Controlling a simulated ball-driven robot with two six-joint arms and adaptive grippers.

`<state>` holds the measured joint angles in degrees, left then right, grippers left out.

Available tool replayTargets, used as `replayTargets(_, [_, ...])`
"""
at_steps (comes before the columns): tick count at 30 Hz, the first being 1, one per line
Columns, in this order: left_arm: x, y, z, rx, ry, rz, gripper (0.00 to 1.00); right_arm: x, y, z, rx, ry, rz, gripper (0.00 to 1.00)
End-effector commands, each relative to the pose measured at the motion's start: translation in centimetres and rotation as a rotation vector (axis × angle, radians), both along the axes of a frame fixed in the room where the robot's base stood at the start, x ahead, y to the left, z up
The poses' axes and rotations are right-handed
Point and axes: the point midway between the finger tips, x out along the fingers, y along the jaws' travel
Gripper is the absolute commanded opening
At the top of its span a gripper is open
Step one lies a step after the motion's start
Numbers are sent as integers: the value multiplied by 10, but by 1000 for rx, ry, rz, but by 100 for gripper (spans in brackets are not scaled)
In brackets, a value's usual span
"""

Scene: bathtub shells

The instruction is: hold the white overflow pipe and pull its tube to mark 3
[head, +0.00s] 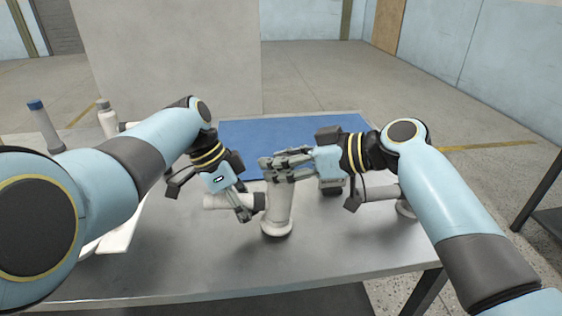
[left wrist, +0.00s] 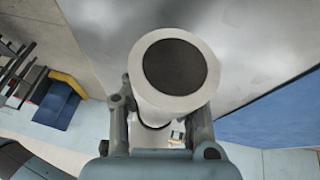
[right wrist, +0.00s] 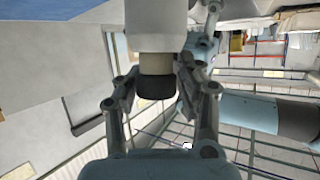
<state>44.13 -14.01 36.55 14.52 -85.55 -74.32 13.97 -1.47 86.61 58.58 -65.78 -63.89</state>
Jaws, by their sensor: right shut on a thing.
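The white overflow pipe (head: 279,212) stands upright on a round foot on the grey table. A white tube (head: 216,202) sticks out to its left, with a dark collar at the joint. My right gripper (head: 268,168) is shut on the upper part of the pipe. In the right wrist view the pipe (right wrist: 157,15) shows between the fingers, with a beige section and black end. My left gripper (head: 244,208) is at the side tube, fingers apart on either side. The left wrist view shows a white round end with dark face (left wrist: 175,67) between its fingers. No marks are readable.
A blue mat (head: 235,136) covers the back of the table (head: 200,265). Another white pipe piece (head: 380,193) is at the right, partly behind my right arm. The front middle of the table is clear.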

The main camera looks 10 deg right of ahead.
Motion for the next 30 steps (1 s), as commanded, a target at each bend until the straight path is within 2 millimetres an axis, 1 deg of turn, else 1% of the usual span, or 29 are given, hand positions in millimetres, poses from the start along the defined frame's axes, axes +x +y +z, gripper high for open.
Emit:
replayTargets(1, [0, 0, 1, -1, 1, -1, 0, 0, -3, -3, -11, -1, -3, 0])
replayTargets(7, [1, 0, 2, -1, -1, 0, 0, 0, -3, -4, -12, 2, -3, 0])
replayTargets(21, [1, 1, 1, 1, 0, 0, 0, 0, -2, -2, -9, -1, -3, 0])
replayTargets(23, [0, 1, 1, 1, 0, 0, 0, 1, -2, 3, -9, -3, -3, 0])
replayTargets(30, [0, 1, 0, 1, 1, -1, 0, 3, -3, 48, -7, -6, -3, 0])
